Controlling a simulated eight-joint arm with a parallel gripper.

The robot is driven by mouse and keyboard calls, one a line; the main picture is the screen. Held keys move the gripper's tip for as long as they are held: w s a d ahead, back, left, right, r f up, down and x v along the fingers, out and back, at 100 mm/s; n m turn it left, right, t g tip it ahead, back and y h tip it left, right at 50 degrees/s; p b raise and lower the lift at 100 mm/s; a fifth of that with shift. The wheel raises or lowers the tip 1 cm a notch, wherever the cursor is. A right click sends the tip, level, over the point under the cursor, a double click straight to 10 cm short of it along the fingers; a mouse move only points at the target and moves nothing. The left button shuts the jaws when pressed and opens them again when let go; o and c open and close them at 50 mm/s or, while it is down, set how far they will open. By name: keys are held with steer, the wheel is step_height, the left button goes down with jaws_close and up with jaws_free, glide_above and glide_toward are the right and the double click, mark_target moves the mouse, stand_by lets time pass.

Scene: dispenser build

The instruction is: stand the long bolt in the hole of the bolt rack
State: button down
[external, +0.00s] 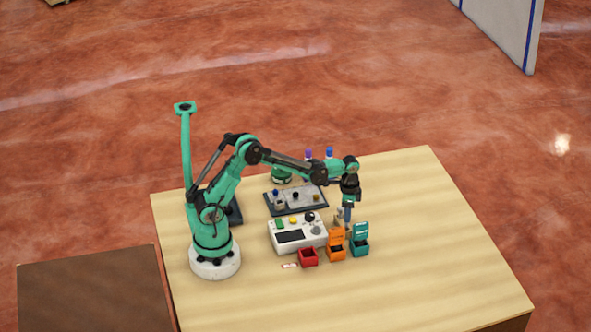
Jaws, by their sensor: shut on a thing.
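My gripper (348,207) points straight down at the end of the arm, above the area just behind the orange and teal bins. It is shut on a slim, upright grey-blue piece, which looks like the long bolt (347,216). The bolt is small in this view, and its lower end is hard to make out among the things behind the bins. I cannot clearly pick out the bolt rack or its hole. I cannot tell whether the bolt touches anything below.
A white console (288,236) with buttons stands left of my gripper. A red bin (308,257), an orange bin (336,252) and a teal bin (360,247) stand in front. A dark tray (296,209) with small parts lies behind. The table's right side (440,230) is clear.

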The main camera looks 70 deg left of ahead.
mark_target(347, 227)
steer(key=shift+f, duration=1.65)
steer(key=c, duration=0.5)
jaws_free()
steer(key=shift+c, duration=0.2)
steer(key=shift+r, duration=3.45)
